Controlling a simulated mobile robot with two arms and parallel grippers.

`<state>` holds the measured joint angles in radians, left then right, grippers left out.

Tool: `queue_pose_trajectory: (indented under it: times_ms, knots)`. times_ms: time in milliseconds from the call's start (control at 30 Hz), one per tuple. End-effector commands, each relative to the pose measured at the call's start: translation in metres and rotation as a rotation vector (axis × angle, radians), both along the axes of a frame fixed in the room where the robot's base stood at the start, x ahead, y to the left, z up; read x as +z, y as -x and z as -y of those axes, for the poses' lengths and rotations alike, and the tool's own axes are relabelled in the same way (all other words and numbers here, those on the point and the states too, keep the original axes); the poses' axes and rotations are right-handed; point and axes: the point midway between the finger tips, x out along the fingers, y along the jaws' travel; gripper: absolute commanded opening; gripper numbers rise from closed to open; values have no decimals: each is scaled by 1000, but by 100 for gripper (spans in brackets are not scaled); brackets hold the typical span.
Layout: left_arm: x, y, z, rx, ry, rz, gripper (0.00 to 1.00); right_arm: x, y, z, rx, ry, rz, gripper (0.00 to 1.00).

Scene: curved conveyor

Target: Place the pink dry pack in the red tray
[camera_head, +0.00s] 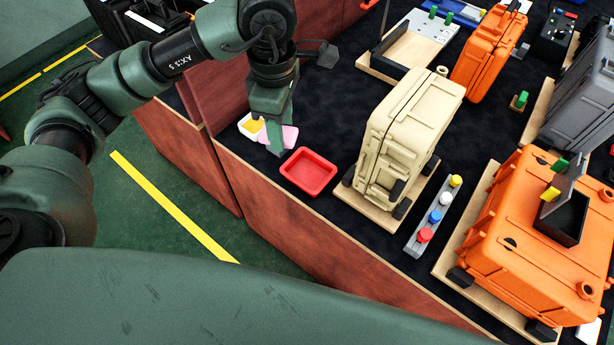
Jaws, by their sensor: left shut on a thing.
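The pink dry pack (289,136) is in my left gripper (276,143), which is shut on it. The gripper points down, just above and to the upper left of the red tray (308,172). Part of the pack is hidden behind the green fingers. The red tray is empty and lies on the dark table top near its front edge. My right gripper is not in view.
A beige case (405,140) stands upright right of the red tray. A strip with coloured buttons (435,217) and orange cases (537,240) stand further right.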

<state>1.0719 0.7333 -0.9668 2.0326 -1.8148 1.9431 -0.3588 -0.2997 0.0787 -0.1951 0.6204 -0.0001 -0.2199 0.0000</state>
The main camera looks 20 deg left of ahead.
Motion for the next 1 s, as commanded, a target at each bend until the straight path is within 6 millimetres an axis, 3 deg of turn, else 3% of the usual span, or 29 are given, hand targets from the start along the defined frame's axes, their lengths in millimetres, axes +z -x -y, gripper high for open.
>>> queue_pose_trajectory:
  times_ms: [267,700,900,1000]
  knots:
    - [-17,-27,7,800,10,1,2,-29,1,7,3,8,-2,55]
    - [-35,-64,17,2063,19,-5,2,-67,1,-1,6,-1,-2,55]
    - [-39,-75,21,2497,19,-4,2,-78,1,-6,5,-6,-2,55]
    - [-40,-78,22,2626,19,-3,2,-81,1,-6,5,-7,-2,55]
